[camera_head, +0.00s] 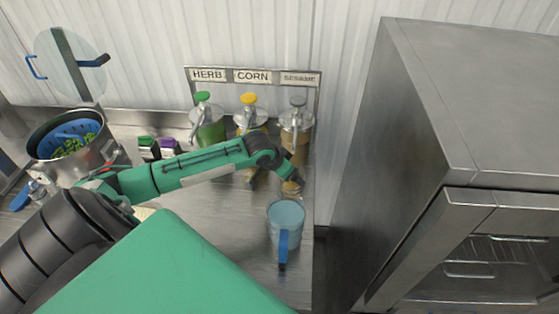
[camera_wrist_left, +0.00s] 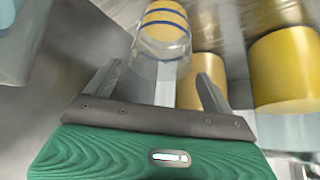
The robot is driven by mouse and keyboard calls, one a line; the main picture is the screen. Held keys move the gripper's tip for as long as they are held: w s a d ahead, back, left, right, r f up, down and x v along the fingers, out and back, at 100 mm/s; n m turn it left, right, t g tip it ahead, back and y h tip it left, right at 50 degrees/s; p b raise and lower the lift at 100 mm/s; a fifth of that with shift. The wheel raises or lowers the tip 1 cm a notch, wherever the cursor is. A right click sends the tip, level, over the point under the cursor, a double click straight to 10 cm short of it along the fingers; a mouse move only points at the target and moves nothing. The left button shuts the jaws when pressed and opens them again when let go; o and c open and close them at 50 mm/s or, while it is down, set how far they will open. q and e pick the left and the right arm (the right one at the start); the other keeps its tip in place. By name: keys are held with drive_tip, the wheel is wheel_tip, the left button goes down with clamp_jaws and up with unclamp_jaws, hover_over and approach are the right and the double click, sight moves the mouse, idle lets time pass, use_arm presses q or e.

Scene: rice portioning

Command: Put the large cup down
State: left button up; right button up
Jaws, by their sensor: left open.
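The large cup (camera_head: 285,214), light blue with a blue handle (camera_head: 283,250), stands on the metal counter near its right end. Nothing grips it. My left gripper (camera_head: 297,181) is above and behind the cup, apart from it. In the left wrist view its fingers (camera_wrist_left: 160,76) are spread with nothing held between them. A clear vessel with a yellow, blue-striped part (camera_wrist_left: 164,28) lies just beyond the fingertips. A pale blue surface at the upper left edge of that view may be the large cup. My right gripper is not in view.
Pump dispensers with green (camera_head: 208,128), yellow (camera_head: 250,115) and grey (camera_head: 297,128) tops stand under labels at the back. A pot (camera_head: 88,160) with a blue strainer is at left. A tall steel cabinet (camera_head: 400,130) bounds the right. The counter's (camera_head: 200,205) middle is mostly bare.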

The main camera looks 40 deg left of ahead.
use_arm(q)
drive_tip(key=b+v, duration=0.1)
drive_tip(key=v, duration=0.7)
drive_tip(key=shift+b, duration=0.3)
drive_tip(key=shift+r, duration=0.2)
